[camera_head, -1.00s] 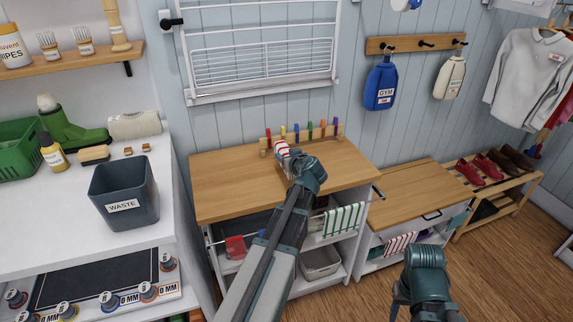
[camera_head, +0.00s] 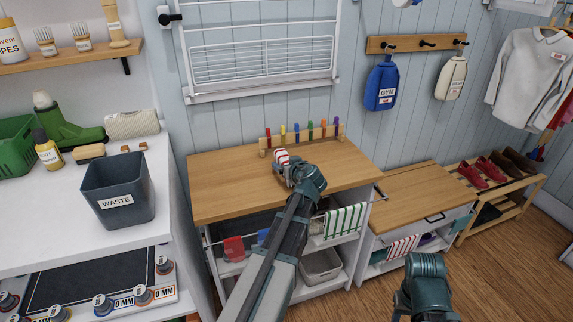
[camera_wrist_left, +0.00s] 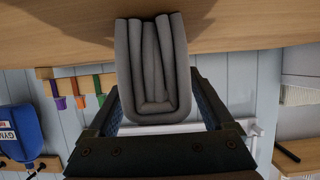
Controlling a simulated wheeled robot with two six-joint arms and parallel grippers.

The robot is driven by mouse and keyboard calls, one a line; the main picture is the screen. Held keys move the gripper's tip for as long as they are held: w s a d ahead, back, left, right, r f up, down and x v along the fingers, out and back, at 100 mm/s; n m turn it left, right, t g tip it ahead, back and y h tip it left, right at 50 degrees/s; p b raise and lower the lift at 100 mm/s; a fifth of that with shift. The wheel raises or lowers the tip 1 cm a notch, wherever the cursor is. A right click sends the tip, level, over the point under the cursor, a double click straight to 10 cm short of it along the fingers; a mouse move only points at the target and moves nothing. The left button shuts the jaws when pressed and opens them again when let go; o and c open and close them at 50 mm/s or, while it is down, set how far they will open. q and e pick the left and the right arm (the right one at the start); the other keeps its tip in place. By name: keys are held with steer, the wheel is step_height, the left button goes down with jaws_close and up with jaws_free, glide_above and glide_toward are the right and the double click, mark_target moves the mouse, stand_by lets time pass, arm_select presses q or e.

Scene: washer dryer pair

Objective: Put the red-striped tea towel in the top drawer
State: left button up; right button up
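A folded red-and-white striped cloth (camera_head: 282,156) is at my left gripper (camera_head: 287,172), over the wooden counter top. In the left wrist view the folded cloth (camera_wrist_left: 152,75) looks grey in shadow. Another red-striped cloth (camera_head: 402,247) hangs on the low right unit. That unit has a front panel with a dark handle (camera_head: 433,217), perhaps a drawer. My right arm shows at lower right, but its fingers do not.
A row of coloured pegs (camera_head: 303,134) stands at the back of the counter (camera_head: 230,180). A green-striped cloth (camera_head: 345,219) hangs at its front. A waste bin (camera_head: 120,190) stands on the white surface at left. The counter's left part is clear.

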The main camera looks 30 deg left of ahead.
arm_select(q)
steer(key=shift+r, duration=0.25)
steer(key=p+v, duration=0.5)
steer(key=v, duration=0.7)
steer(key=shift+s+f, duration=0.1)
